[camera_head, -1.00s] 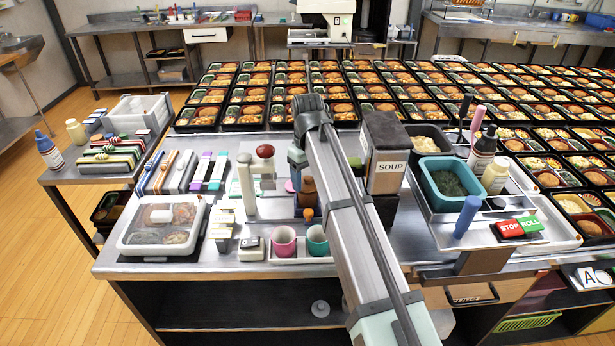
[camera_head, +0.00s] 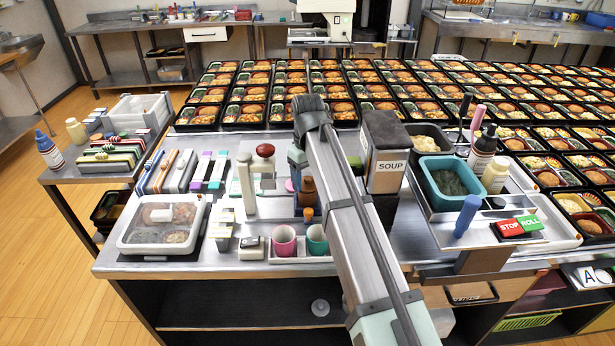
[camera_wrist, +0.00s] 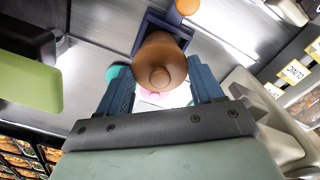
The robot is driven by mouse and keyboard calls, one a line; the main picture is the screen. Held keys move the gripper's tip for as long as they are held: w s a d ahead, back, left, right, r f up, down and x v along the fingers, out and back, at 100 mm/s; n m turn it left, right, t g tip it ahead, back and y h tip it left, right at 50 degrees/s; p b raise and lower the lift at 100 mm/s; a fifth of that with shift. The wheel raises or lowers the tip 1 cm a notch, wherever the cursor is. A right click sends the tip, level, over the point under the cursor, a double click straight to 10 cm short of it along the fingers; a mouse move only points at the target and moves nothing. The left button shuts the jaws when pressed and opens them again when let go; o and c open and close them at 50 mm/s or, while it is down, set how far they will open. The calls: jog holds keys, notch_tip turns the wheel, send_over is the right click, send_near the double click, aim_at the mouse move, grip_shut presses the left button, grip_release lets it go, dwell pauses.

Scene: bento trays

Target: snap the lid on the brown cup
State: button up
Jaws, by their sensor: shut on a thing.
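A brown, rounded piece with a small knob on top (camera_wrist: 161,72) sits between the two blue fingers of my gripper (camera_wrist: 160,82) in the wrist view. My gripper is shut on it; the finger contact is partly hidden. In the head view, a brown bottle-shaped piece (camera_head: 306,197) stands upright just in front of my gripper, by a dark blue holder. I cannot tell which part is lid and which is cup. A pink cup (camera_head: 284,243) and a teal cup (camera_head: 317,242) stand in a small tray at the front.
A black-topped soup dispenser (camera_head: 385,170) stands close right of my arm. A pale cylinder (camera_head: 246,184) and a red-knobbed stand (camera_head: 264,152) are to the left. A lidded clear container (camera_head: 160,245) sits at the front left. Bento trays fill the back.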

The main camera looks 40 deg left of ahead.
jog(key=o, duration=1.1)
jog(key=shift+o, duration=0.3)
jog(key=shift+r, duration=3.5)
grip_shut()
jog(key=shift+f, duration=2.65)
